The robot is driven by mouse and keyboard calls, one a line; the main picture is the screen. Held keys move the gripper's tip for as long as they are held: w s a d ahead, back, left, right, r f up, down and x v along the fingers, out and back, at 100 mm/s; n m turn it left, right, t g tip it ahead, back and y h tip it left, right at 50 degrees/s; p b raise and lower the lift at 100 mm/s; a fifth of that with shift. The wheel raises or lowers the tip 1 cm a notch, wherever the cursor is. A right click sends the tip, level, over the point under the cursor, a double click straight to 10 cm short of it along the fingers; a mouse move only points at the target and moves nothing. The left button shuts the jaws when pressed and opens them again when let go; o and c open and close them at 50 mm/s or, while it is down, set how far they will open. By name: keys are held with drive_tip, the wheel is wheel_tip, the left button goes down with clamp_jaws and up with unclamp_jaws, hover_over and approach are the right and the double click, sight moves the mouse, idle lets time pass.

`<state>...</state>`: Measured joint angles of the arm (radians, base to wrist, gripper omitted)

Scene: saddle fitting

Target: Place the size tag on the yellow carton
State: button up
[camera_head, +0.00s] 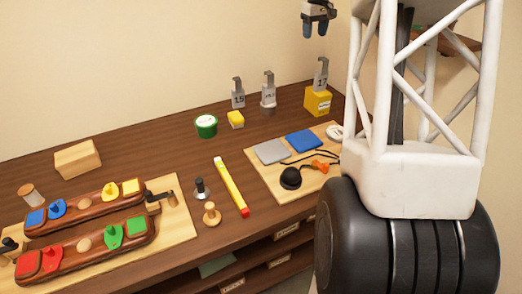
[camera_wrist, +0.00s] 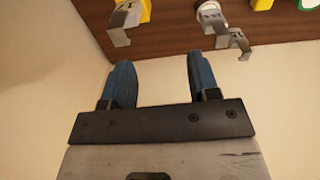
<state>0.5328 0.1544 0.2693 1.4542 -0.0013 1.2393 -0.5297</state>
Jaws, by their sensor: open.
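The yellow carton (camera_head: 318,103) stands at the back right of the table. A grey hooked size tag marked 17 (camera_head: 321,76) stands upright at its top and appears to rest on it. In the wrist view this tag (camera_wrist: 126,18) overlaps the yellow carton (camera_wrist: 146,9) at the top edge. Two more grey hooked tags stand to the left, one marked 15 (camera_head: 238,97) and one (camera_head: 268,85) on a grey cylinder, its number hard to read. My gripper (camera_head: 315,30) is open and empty, above the carton and tag; its blue fingers (camera_wrist: 161,78) are apart.
A small yellow block (camera_head: 236,120) and a green round tin (camera_head: 206,126) stand left of the carton. A board with grey and blue pads (camera_head: 304,140) lies in front. A yellow-red bar (camera_head: 231,187) and peg trays (camera_head: 85,216) lie farther left.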

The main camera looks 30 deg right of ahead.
drive_tip(key=s+a+r, duration=0.1)
drive_tip(key=s+a, duration=0.5)
drive_tip(key=a, duration=0.3)
drive_tip(key=s+a+r+t, duration=0.1)
drive_tip(key=s+a, duration=0.5)
drive_tip(key=a, duration=0.3)
drive_tip(key=s+a, duration=0.5)
drive_tip(key=a, duration=0.4)
drive_tip(key=s+a+f, duration=0.3)
drive_tip(key=s+a, duration=0.2)
drive_tip(key=s, duration=0.4)
drive_tip(key=s+a+f+t, duration=0.1)
drive_tip(key=s+a+f, duration=0.3)
drive_tip(key=s, duration=0.4)
drive_tip(key=s+a+f, duration=0.3)
drive_tip(key=s+a, duration=0.3)
drive_tip(key=s, duration=0.3)
drive_tip(key=shift+s+a+f, duration=0.35)
drive_tip(key=shift+a+f, duration=0.05)
